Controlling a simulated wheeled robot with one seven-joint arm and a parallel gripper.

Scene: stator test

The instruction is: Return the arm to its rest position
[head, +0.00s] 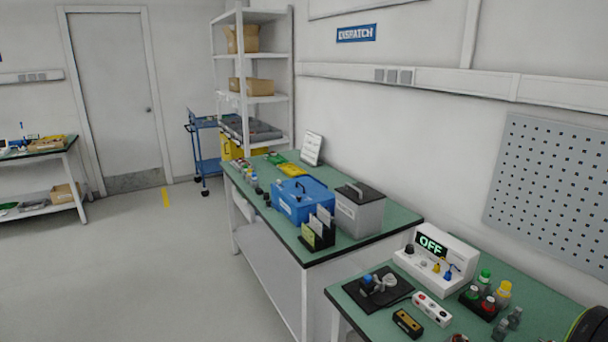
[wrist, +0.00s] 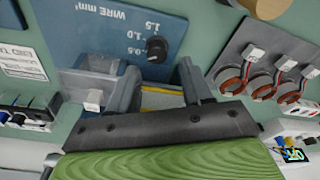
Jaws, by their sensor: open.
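In the wrist view my gripper (wrist: 145,88) shows two grey fingers spread apart, with nothing visible held between them. They reach over a blue panel (wrist: 110,28) marked "WIRE mm²" with a black knob (wrist: 157,48). I cannot tell how far above the panel they are. A green ridged surface fills the bottom of this view; I cannot tell what it is.
In the wrist view a grey plate with copper-coloured rings (wrist: 262,78) lies right. In the head view the near bench (head: 350,312) carries a white "OFF" unit (head: 437,258) and bottles. The farther bench (head: 388,238) holds a blue box (head: 300,200). Floor (head: 150,265) at left is clear.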

